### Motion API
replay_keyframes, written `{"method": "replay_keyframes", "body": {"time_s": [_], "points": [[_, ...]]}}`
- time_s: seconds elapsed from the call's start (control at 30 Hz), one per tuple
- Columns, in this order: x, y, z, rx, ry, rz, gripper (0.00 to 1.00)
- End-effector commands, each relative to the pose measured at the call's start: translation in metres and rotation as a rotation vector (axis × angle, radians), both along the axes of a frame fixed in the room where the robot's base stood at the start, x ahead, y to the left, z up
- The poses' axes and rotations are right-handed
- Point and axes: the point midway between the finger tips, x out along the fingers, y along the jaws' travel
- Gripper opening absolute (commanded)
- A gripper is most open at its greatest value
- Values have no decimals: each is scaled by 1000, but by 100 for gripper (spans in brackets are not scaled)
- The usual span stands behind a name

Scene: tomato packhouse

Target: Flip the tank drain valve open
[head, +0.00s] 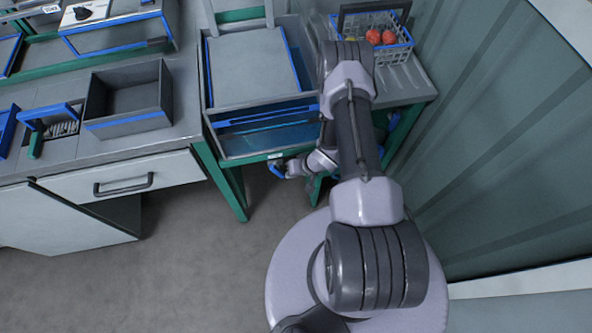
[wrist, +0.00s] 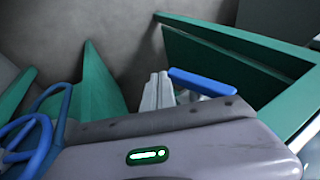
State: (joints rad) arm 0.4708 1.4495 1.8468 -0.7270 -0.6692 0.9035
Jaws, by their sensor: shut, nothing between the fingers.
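The tank (head: 262,142) stands on a green-legged stand in the head view, with blue-tinted clear front and a lid. The drain valve's blue lever (head: 276,171) shows low at the tank's front, partly hidden by my gripper (head: 292,168). In the wrist view the blue lever (wrist: 203,82) is a flat bar, lying just right of my gripper's pale fingertips (wrist: 158,90). The fingers are together with nothing between them. Whether they touch the lever I cannot tell. The valve body is mostly hidden behind my wrist.
A basket with red tomatoes (head: 382,36) stands on the bench right of the tank. An open grey drawer-like bin (head: 130,100) sits on the left counter. Green stand legs (wrist: 90,85) flank the gripper, and blue hoses (wrist: 35,135) show at left. The floor (head: 180,260) in front is clear.

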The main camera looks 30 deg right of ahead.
Motion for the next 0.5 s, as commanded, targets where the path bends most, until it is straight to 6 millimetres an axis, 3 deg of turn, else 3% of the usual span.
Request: {"method": "replay_keyframes", "body": {"time_s": [0.5], "points": [[2,5,-15,-2,0,-2,0]]}}
